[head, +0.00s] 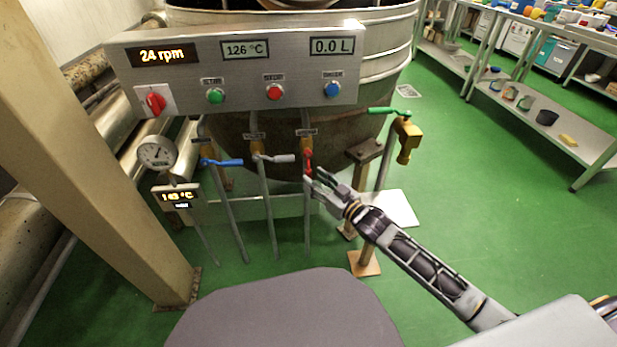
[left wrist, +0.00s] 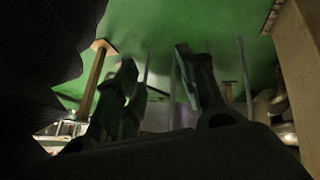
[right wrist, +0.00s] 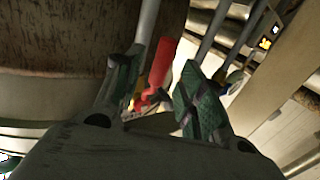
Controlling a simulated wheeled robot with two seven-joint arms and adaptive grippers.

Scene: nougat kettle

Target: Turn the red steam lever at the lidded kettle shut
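The red steam lever (head: 308,161) hangs downward on its pipe below the control panel, in front of the large kettle (head: 385,50). My right gripper (head: 315,177) is at the lower end of this lever, its arm coming in from the right. In the right wrist view the red lever (right wrist: 160,66) shows in the gap between the two separated fingers (right wrist: 160,88); I cannot tell whether either finger touches it. My left gripper (left wrist: 158,85) shows only in its own wrist view, fingers apart and empty, with green floor beyond.
A blue lever (head: 225,162) and a grey lever (head: 277,158) sit left of the red one. A green-handled brass tap (head: 407,138) stands right. The control panel (head: 190,80) is above. A beige column (head: 95,150) stands at left. Green floor is open at right.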

